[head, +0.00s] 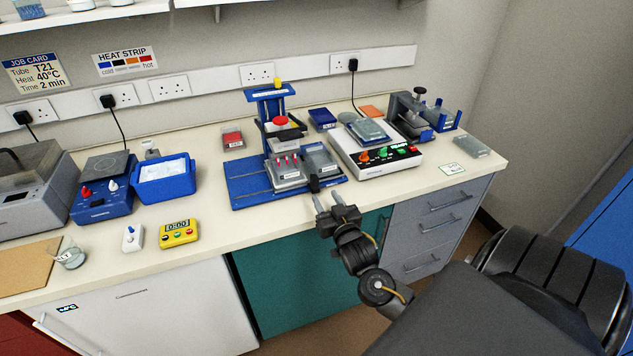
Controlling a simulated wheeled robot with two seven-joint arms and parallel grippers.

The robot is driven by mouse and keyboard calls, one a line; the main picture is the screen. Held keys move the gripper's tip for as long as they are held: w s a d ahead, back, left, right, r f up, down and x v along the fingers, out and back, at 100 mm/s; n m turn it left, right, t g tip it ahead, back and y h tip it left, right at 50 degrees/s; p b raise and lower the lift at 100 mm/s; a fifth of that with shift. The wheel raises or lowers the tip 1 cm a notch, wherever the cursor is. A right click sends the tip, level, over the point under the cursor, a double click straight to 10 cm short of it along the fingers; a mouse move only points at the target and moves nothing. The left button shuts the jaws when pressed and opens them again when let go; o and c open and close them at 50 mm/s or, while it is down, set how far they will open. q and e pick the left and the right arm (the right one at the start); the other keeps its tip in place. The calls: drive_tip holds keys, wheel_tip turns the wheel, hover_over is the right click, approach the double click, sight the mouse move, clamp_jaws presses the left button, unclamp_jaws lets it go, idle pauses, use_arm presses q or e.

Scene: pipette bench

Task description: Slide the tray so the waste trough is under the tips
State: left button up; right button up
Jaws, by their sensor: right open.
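A blue pipette stand (271,93) with a red knob and a yellow top rises at the back of a blue base (245,187) with rails. On the base, a sliding tray carries a grey rack with red pieces (288,171) on the left and a grey box-like part (321,157) on the right, perhaps the waste trough. The pipette tips are too small to make out. A black handle (315,185) sticks out at the tray's front. My right gripper (324,199) is open and empty just in front of the handle; I cannot tell whether they touch. My left gripper is not in view.
A white device (376,160) with coloured knobs stands right of the base. A blue ice tub (165,180), a yellow timer (179,234) and a blue hotplate (103,205) are to the left. The bench front between timer and base is clear.

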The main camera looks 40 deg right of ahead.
sight(316, 182)
drive_tip(key=p+x, duration=0.1)
drive_tip(key=x, duration=0.7)
drive_tip(key=shift+w, duration=0.1)
clamp_jaws()
